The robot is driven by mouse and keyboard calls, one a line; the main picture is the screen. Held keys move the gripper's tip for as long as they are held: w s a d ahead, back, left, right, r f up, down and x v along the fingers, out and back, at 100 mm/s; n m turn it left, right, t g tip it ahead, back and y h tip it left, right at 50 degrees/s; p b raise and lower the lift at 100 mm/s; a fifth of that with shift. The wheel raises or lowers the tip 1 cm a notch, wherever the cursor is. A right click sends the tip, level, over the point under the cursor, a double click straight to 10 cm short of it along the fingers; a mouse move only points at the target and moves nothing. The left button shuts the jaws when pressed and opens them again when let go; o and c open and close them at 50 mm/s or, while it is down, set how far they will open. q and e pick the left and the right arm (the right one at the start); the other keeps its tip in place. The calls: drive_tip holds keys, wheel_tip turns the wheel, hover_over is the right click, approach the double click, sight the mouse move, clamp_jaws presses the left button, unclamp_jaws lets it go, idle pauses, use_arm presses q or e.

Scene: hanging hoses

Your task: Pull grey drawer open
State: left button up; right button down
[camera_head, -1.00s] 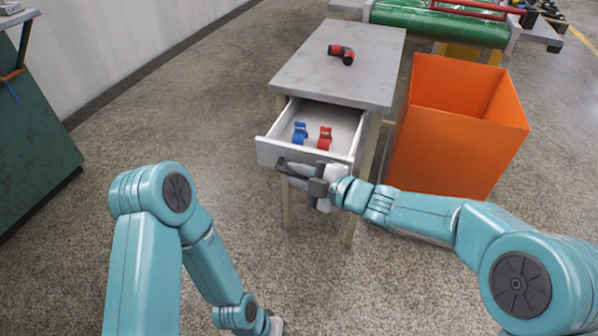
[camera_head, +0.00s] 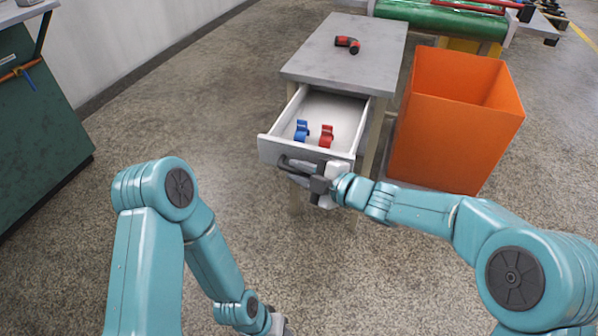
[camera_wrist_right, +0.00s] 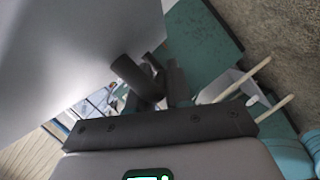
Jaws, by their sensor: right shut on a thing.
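The grey drawer (camera_head: 289,151) stands well out from the small grey-topped table (camera_head: 345,55), its inside open to view. A blue piece (camera_head: 301,130) and a red piece (camera_head: 326,136) lie in it. My right gripper (camera_head: 311,178) is shut on the dark handle (camera_head: 291,164) at the drawer front. In the right wrist view, the dark handle (camera_wrist_right: 135,76) lies at the fingers, beside the pale drawer front (camera_wrist_right: 75,50). My left gripper (camera_head: 277,322) is at the bottom edge, mostly cut off; its jaws cannot be made out.
A red and black fitting (camera_head: 347,44) lies on the tabletop. An orange bin (camera_head: 440,140) stands just right of the table. A green bench (camera_head: 40,110) is at the left by the wall. The floor in front of and left of the drawer is clear.

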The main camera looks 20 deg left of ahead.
drive_tip(key=shift+w, duration=0.1)
drive_tip(key=c, duration=1.4)
unclamp_jaws()
drive_tip(key=p+v, duration=0.4)
drive_tip(key=v, duration=1.2)
drive_tip(key=shift+d, duration=0.2)
